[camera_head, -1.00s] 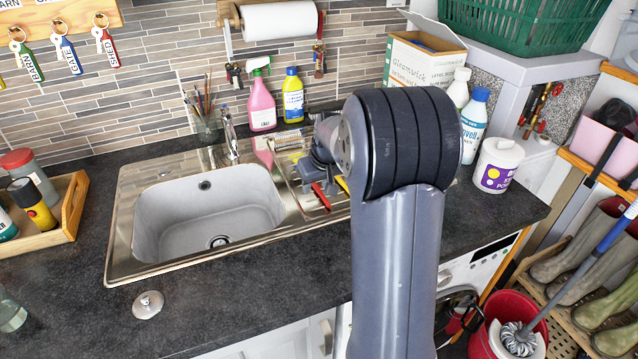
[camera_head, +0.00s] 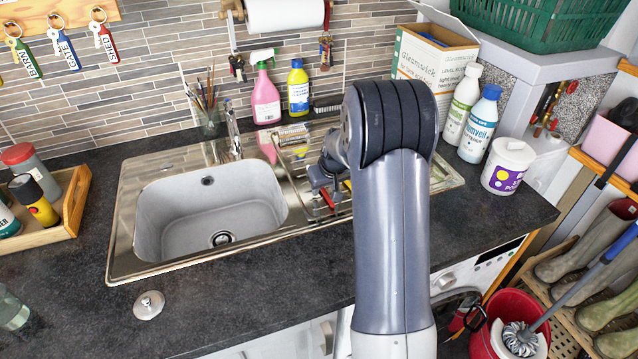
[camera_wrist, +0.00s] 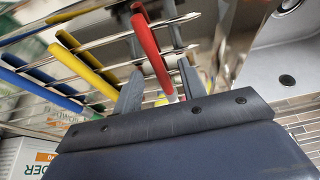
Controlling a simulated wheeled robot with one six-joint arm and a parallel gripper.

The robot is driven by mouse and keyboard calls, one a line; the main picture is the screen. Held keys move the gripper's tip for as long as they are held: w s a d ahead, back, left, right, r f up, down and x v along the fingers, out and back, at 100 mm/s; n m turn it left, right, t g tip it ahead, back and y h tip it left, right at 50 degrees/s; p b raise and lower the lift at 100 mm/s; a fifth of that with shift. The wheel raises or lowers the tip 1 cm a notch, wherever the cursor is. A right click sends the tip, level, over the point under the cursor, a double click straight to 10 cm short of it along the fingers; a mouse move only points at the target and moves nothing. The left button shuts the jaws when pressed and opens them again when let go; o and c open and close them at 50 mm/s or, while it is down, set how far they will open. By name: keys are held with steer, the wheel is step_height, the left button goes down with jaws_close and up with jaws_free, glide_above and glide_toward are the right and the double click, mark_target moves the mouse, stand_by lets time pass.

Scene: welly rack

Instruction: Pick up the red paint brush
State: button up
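The red paint brush (camera_wrist: 150,45) shows in the wrist view as a long red handle lying across thin metal bars. In the head view its red handle (camera_head: 327,197) shows on the drainer beside the sink, partly hidden by my arm. My gripper (camera_wrist: 161,75) is open, with its two fingers apart and the red handle between them. I cannot tell whether either finger touches it. In the head view my gripper (camera_head: 320,180) is low over the drainer, mostly hidden by my wrist and arm.
Yellow handles (camera_wrist: 75,60) and blue handles (camera_wrist: 40,85) lie on the same bars beside the red one. The steel sink (camera_head: 210,205) is left of the drainer. A pink spray bottle (camera_head: 265,98) and a yellow bottle (camera_head: 298,88) stand behind. The front worktop is mostly clear.

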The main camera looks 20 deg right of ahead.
jaws_close()
steer(key=shift+r, duration=0.1)
stand_by(0.3)
